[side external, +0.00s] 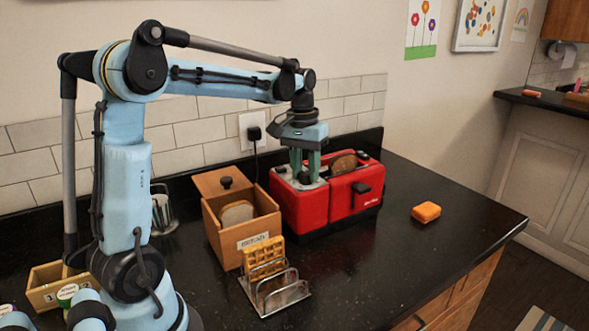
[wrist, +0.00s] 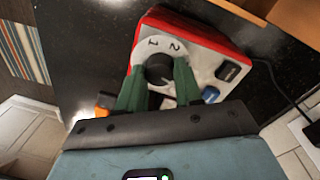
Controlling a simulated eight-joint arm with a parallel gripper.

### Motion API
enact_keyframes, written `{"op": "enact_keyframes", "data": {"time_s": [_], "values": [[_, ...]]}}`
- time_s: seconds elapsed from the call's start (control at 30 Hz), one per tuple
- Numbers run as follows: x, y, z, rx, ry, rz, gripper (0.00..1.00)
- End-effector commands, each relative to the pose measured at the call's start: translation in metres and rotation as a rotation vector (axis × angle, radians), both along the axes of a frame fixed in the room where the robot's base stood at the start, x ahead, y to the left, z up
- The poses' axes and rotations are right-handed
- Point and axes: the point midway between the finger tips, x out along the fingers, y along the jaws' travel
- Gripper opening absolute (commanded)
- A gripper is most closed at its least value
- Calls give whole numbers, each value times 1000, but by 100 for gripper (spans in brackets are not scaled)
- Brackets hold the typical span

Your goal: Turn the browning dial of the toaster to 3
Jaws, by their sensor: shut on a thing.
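The red toaster (side external: 300,208) stands on the black counter against the back wall, with bread in one slot. Its pale control panel faces up in the wrist view. The dark browning dial (wrist: 157,69) is on that panel, with the numbers 1 and 2 showing beside its rim. My gripper (side external: 306,178) points down over the near end of the toaster. Its green fingers are shut on the dial, one on each side, in the wrist view (wrist: 159,72). The other numbers are hidden by the fingers, and I cannot tell where the dial points.
A wooden bread box (side external: 240,235) stands left of the toaster. A metal rack (side external: 275,292) with a waffle is in front of it. An orange sponge (side external: 426,212) lies to the right. A cord runs to the wall socket (side external: 253,130). The counter right of the toaster is mostly clear.

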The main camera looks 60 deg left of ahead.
Motion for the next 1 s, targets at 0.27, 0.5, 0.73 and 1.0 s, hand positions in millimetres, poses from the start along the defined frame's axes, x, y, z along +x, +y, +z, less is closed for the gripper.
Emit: {"op": "enact_keyframes", "data": {"time_s": [0.27,0.5,0.73,1.0], "values": [[-2,-1,0,-2,4,261,4],[-2,-2,0,-1,4,459,4],[-2,-2,0,-1,5,594,4],[-2,-2,0,-1,5,671,4]]}}
